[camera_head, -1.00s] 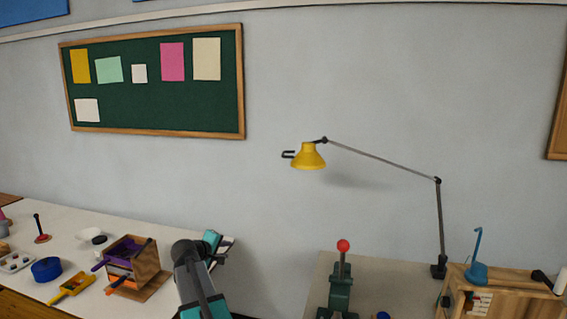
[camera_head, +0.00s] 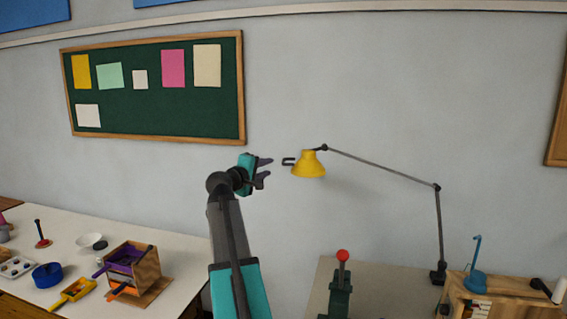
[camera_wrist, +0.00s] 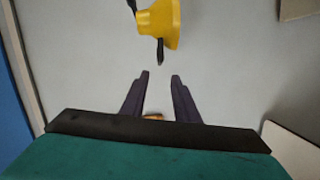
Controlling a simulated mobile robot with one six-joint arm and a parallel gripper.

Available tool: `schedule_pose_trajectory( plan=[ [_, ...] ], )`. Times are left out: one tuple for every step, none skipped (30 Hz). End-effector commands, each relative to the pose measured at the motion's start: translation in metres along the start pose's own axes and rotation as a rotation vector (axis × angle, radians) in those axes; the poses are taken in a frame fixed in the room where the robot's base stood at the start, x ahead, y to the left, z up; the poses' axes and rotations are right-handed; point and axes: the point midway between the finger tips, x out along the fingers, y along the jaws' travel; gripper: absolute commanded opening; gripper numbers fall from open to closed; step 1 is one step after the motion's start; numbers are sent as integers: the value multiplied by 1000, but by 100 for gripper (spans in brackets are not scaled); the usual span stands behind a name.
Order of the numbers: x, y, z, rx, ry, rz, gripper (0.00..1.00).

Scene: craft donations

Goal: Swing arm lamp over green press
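The swing arm lamp has a yellow shade (camera_head: 309,166) with a dark handle (camera_head: 288,161) on its left side. Its thin jointed arm (camera_head: 385,170) runs right to a post clamped at the table. The green press (camera_head: 340,298) with a red ball knob (camera_head: 343,256) stands below and right of the shade. My gripper (camera_head: 266,170) is raised left of the handle, open and empty, fingers pointing right with a small gap to it. In the wrist view the fingers (camera_wrist: 161,75) are apart, and the yellow shade (camera_wrist: 160,22) and handle (camera_wrist: 160,50) lie just ahead.
A wooden box (camera_head: 505,292) with a blue hook-shaped item (camera_head: 477,265) sits right of the lamp post. A left table (camera_head: 180,255) holds a wooden organiser (camera_head: 133,270), a blue tub (camera_head: 47,275) and a white bowl (camera_head: 91,241). Wall space around the shade is free.

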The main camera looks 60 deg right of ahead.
Motion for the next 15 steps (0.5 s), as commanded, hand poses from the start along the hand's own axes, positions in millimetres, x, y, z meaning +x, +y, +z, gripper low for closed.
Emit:
schedule_pose_trajectory(
  plan=[
    [0,0,0,0,0,-1,28],
    [0,0,0,0,0,-1,28],
    [0,0,0,1,0,-1,28],
    [0,-1,0,1,0,-1,28],
    [0,-1,0,1,0,-1,28],
    [1,0,0,1,0,-1,28],
    [1,0,0,1,0,-1,28],
    [2,0,0,1,0,-1,28],
    [4,0,-1,1,0,-1,28],
    [5,0,-1,1,0,-2,28],
    [7,0,-1,1,0,-2,28],
    [10,0,-1,1,0,-2,28],
    [12,1,-1,1,-1,-2,28],
    [16,1,-1,1,-1,-2,28],
    [20,1,-1,1,-2,-2,28]
  ],
)
